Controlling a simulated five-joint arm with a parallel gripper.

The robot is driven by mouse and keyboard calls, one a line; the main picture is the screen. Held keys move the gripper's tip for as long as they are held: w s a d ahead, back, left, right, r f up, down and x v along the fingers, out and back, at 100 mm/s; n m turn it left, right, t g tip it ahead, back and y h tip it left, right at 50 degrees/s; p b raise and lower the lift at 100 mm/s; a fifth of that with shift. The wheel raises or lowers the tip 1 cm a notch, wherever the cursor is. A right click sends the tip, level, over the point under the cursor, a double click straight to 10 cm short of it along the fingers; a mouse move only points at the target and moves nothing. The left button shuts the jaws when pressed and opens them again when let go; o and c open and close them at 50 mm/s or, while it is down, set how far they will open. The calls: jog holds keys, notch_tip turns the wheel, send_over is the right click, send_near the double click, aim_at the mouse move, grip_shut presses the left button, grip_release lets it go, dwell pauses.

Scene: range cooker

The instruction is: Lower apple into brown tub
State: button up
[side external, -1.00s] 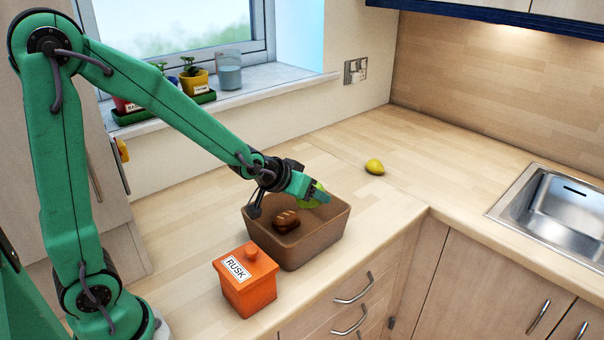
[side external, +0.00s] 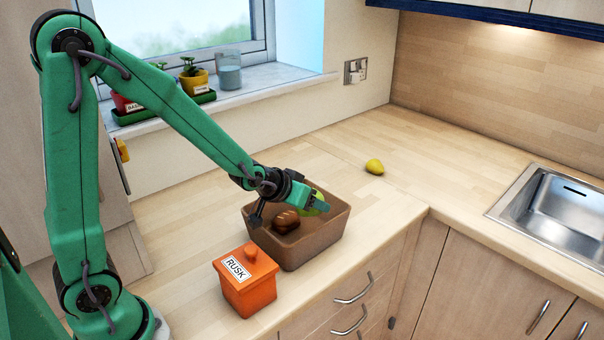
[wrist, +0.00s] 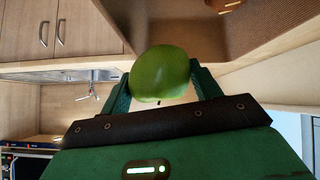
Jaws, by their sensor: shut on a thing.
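A green apple (wrist: 160,74) is held between the two fingers of my gripper (wrist: 158,88) in the wrist view. In the side view my gripper (side external: 317,203) is shut on the apple (side external: 319,200), which shows partly behind the fingers. They are over the right back part of the brown tub (side external: 312,246), at about rim height. I cannot tell whether the apple touches the tub's inside. A brown bread loaf (side external: 286,221) lies in the tub, left of the apple. The tub's wall also shows in the wrist view (wrist: 178,22).
An orange lidded box marked RUSK (side external: 247,280) stands just in front of the tub. A yellow lemon-like fruit (side external: 374,166) lies on the worktop (side external: 400,195) behind right. A sink (side external: 562,215) is far right. Potted plants (side external: 193,78) stand on the windowsill.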

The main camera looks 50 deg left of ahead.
aim_at(308, 213)
jog(key=shift+f, duration=1.8)
jog(key=shift+s+f, duration=0.25)
jog(key=shift+f, duration=1.05)
jog(key=shift+a, duration=0.1)
jog(key=o, duration=1.1)
jog(key=shift+f, duration=0.1)
jog(key=shift+s+r, duration=0.1)
jog(key=shift+r, duration=0.1)
jog(key=shift+t, duration=0.3)
jog(key=shift+s+r, duration=0.7)
jog(key=shift+r, duration=0.45)
jog(key=shift+s+r, duration=0.7)
jog(key=shift+r, duration=0.45)
jog(key=shift+s+r, duration=0.7)
jog(key=shift+r, duration=0.45)
jog(key=shift+r, duration=0.1)
